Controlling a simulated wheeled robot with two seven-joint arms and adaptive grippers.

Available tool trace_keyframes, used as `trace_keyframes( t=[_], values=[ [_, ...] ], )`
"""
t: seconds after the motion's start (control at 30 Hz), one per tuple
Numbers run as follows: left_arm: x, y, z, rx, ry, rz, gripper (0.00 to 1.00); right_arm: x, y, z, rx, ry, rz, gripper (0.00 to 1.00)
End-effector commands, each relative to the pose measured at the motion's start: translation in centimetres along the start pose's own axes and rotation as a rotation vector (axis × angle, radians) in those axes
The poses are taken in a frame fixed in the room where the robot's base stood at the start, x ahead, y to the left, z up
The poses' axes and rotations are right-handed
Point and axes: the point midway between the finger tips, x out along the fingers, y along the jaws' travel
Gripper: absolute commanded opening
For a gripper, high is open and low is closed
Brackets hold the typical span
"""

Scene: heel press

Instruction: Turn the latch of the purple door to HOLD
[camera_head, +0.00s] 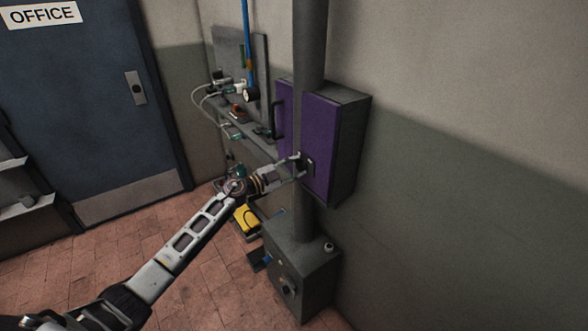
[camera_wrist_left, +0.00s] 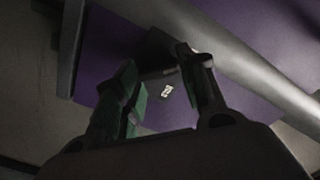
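The purple door (camera_head: 327,135) is on a grey wall cabinet, partly hidden behind a vertical grey pipe. A small dark latch (camera_head: 309,166) sits on its lower left part. My left gripper (camera_head: 302,166) is at the latch, its fingers apart. In the left wrist view the fingers (camera_wrist_left: 160,75) stand apart in front of the purple door (camera_wrist_left: 110,45), with the dark latch (camera_wrist_left: 155,52) just beyond and between them. I cannot tell whether they touch it. A small pale label (camera_wrist_left: 166,94) shows on the door, too blurred to read. My right gripper is not in view.
The grey pipe (camera_head: 309,45) runs down close to the door into a grey box (camera_head: 303,275) on the floor. A shelf (camera_head: 250,135) with tools and cables is behind my left arm. A blue office door (camera_head: 90,110) is at left. Brick floor lies below.

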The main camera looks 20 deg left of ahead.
Motion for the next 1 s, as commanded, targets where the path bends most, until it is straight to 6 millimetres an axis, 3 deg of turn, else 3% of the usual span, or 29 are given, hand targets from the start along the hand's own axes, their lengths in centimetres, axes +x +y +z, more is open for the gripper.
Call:
trace_keyframes(
  t=[0.13, 0.57, 1.0],
  values=[
    [-0.01, 0.03, 0.01, 0.000, 0.000, 0.001, 0.17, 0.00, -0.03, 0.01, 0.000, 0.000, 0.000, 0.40],
    [-0.03, 0.06, 0.02, 0.052, 0.000, 0.001, 0.17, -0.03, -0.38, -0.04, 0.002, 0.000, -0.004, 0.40],
    [-0.04, 0.24, 0.07, 0.288, -0.001, 0.002, 0.17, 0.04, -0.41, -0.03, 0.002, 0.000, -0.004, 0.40]
  ],
)
